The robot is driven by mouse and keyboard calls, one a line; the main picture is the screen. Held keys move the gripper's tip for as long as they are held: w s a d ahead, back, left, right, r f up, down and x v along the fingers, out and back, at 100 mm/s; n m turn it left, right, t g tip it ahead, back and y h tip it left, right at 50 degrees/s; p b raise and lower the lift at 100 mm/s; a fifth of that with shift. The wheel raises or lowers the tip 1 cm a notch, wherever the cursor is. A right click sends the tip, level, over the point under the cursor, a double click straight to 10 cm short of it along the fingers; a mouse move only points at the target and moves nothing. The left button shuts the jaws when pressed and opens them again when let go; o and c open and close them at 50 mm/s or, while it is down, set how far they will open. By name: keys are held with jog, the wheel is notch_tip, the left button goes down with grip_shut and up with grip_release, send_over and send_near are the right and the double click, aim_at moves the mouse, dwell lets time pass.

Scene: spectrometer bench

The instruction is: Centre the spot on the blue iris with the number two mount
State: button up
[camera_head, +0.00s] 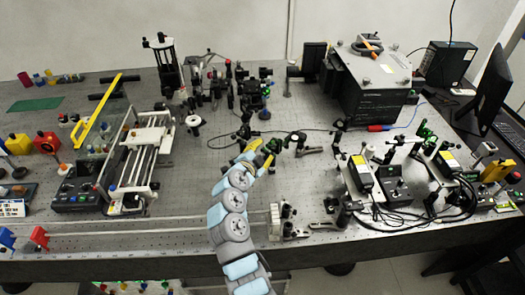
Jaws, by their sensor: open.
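My gripper (264,152), dark with yellow parts, is at the end of my arm over the middle of the bench. Its fingers are small and partly hidden, and it looks empty. It points toward a cluster of small dark optic mounts (297,140) just to its right; I cannot tell whether it touches one. No number is readable, so I cannot tell which mount is number two. A small blue part (264,114) on a dark post stands behind the gripper; I cannot tell whether it is the blue iris. No light spot can be made out.
A large black box (370,95) stands at the back right. Driver boxes with loose cables (395,190) fill the right front. Bare bench (215,150) lies left of my gripper.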

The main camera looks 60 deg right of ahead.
grip_shut()
jog(key=shift+f+b, duration=0.15)
jog(key=shift+b, duration=0.2)
